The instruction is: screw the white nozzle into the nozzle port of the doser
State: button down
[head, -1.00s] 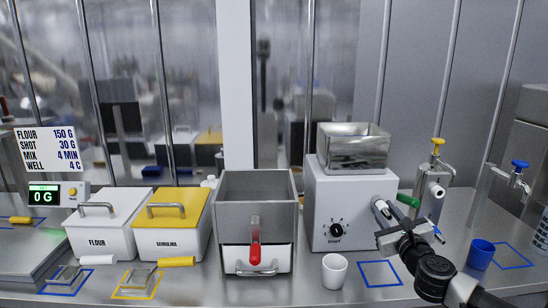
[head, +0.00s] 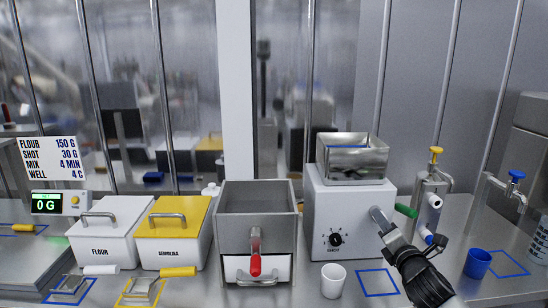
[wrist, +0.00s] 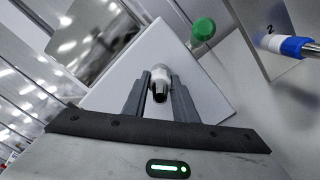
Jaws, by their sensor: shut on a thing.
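The doser (head: 322,205) is a white box with a steel hopper on top and a black dial on its front. My gripper (head: 383,226) is at the right part of its front face. In the wrist view my gripper (wrist: 158,90) is shut on the white nozzle (wrist: 160,74), a short tube with a white collar and a dark, open metal tip facing the camera. The nozzle lies in line with the doser face behind it. The fingers and nozzle hide the nozzle port, so I cannot tell how deep the nozzle sits.
A green knob (head: 405,211) sticks out right of the doser. A steel dispenser (head: 431,185) with a yellow tap stands behind my arm. A white cup (head: 333,281), blue square outline (head: 376,283) and blue cup (head: 477,264) are nearby.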

jog(key=shift+a+f+m+b, duration=0.1)
jog(key=shift+f+m+b, duration=0.25)
jog(key=shift+m+b, duration=0.6)
jog(key=m+b, duration=0.1)
jog(key=m, duration=0.2)
jog(key=shift+r, duration=0.2)
jog(key=shift+r+m, duration=0.15)
jog(key=shift+m, duration=0.5)
jog(key=shift+f+m+b, duration=0.2)
jog(key=shift+m+b, duration=0.4)
jog(key=shift+m, duration=0.2)
jog(key=m+b, duration=0.1)
jog(key=m, duration=0.2)
jog(key=shift+r+m, duration=0.25)
jog(key=shift+m, duration=0.35)
